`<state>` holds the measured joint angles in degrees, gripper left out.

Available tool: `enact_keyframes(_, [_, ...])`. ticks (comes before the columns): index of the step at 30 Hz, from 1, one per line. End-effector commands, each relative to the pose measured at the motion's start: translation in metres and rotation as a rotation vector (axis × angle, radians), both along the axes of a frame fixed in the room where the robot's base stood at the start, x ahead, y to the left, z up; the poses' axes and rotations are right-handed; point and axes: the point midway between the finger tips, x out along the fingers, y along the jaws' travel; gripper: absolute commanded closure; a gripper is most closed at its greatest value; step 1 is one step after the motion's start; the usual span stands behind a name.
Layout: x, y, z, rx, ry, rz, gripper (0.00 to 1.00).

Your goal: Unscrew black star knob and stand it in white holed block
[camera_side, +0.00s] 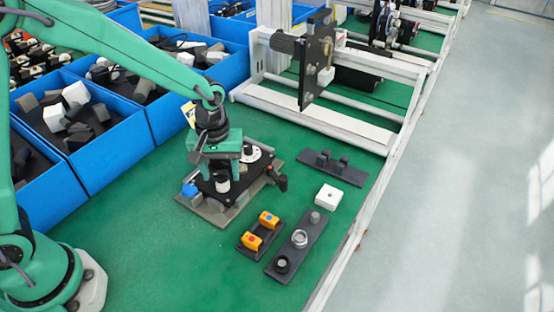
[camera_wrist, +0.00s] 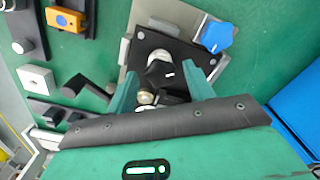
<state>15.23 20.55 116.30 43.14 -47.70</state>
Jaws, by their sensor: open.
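My gripper (camera_side: 221,176) is over the fixture, a black plate (camera_side: 208,187) on a grey base. In the wrist view my gripper (camera_wrist: 160,88) is open, with one green finger on each side of the black star knob (camera_wrist: 163,75). The knob has a small white mark and appears to sit on the black plate; contact with the fingers cannot be told. In the side view my gripper hides the knob. The white holed block (camera_side: 328,197) lies flat on the green table, right of the fixture.
A blue knob (camera_side: 189,189) is at the fixture's left corner. A black handle (camera_side: 281,182) sticks out at its right. Blue bins (camera_side: 105,165) stand behind.

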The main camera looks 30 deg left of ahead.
Motion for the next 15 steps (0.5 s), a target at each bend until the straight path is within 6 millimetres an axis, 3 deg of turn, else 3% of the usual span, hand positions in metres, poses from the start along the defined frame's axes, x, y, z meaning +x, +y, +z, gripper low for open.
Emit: enact_keyframes(15, [-0.0001,-0.0001,0.0000,0.000,0.000,-0.327,0.48])
